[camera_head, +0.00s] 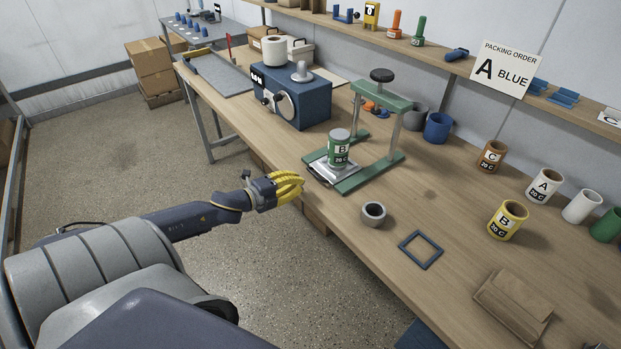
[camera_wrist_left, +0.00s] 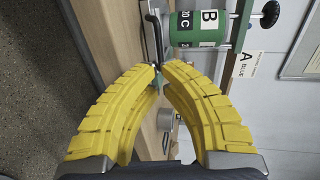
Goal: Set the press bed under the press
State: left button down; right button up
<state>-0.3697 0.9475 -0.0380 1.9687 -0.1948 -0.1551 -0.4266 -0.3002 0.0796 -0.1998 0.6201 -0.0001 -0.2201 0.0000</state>
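The press (camera_head: 384,98) is a green frame with a black knob on top. The press bed (camera_head: 324,169), a flat metal plate with a dark handle on its front side, lies at the foot of the press toward the table's near edge. A green can labelled B (camera_head: 339,150) stands on it; it also shows in the left wrist view (camera_wrist_left: 197,27). My left gripper (camera_head: 301,181) has yellow fingers just left of the bed's handle. In the left wrist view its fingertips (camera_wrist_left: 160,68) come close together in front of the black handle (camera_wrist_left: 153,38); contact is unclear. My right gripper is out of view.
A blue machine (camera_head: 297,101) stands left of the press. A grey ring (camera_head: 373,214) and a blue square frame (camera_head: 421,250) lie to the right of the bed. Several labelled cups, including a yellow one (camera_head: 507,221), stand farther right. A brown packet (camera_head: 512,306) lies near the front.

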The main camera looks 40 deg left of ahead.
aim_at(315, 176)
pick_arm(q)
jog(key=shift+x, duration=2.8)
